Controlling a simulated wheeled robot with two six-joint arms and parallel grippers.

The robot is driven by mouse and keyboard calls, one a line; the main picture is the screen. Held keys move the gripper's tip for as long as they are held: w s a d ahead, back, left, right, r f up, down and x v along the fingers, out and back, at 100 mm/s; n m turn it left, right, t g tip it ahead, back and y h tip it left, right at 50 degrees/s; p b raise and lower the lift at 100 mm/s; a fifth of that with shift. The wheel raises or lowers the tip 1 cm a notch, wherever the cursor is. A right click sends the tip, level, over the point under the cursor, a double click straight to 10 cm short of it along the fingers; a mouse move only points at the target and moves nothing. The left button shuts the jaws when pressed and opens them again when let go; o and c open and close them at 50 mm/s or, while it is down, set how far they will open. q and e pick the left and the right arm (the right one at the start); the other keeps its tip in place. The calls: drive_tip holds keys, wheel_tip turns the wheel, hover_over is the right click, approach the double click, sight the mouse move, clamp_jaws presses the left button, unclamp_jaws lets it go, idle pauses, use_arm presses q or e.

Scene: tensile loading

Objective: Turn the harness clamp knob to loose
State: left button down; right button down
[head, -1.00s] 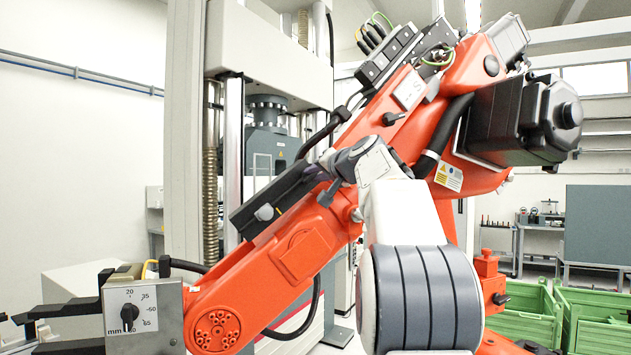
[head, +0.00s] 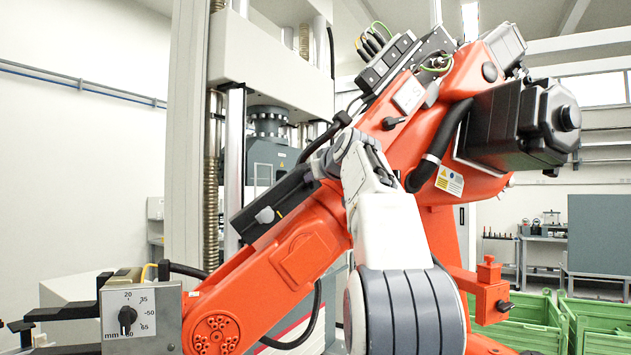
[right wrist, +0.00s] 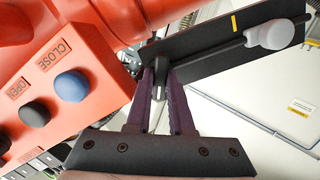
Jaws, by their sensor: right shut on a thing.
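My right gripper (right wrist: 158,82) shows in the right wrist view, with its two dark purple fingers shut on a small dark knob (right wrist: 160,92) with a pale tip. The knob sits beside an orange arm and is mostly hidden between the fingers; its setting cannot be read. In the head view my white and grey right arm reaches up to the orange robot arm (head: 310,245), and its fingers are largely hidden there. My left gripper is not in view.
A dark rail with a grey handle (right wrist: 272,34) lies beside my fingers. An orange box with a blue button (right wrist: 70,86) and a black button (right wrist: 35,114) is close at left. A millimetre dial (head: 127,318) is at lower left. Green crates (head: 590,322) stand at right.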

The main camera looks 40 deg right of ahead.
drive_tip(key=shift+f+n+b, duration=0.1)
drive_tip(key=shift+n+b, duration=0.2)
drive_tip(key=shift+n, duration=0.8)
drive_tip(key=c, duration=0.8)
unclamp_jaws()
drive_tip(key=b+v, duration=0.4)
drive_tip(key=v, duration=0.6)
drive_tip(key=shift+s+a, duration=0.15)
drive_tip(key=shift+a, duration=0.2)
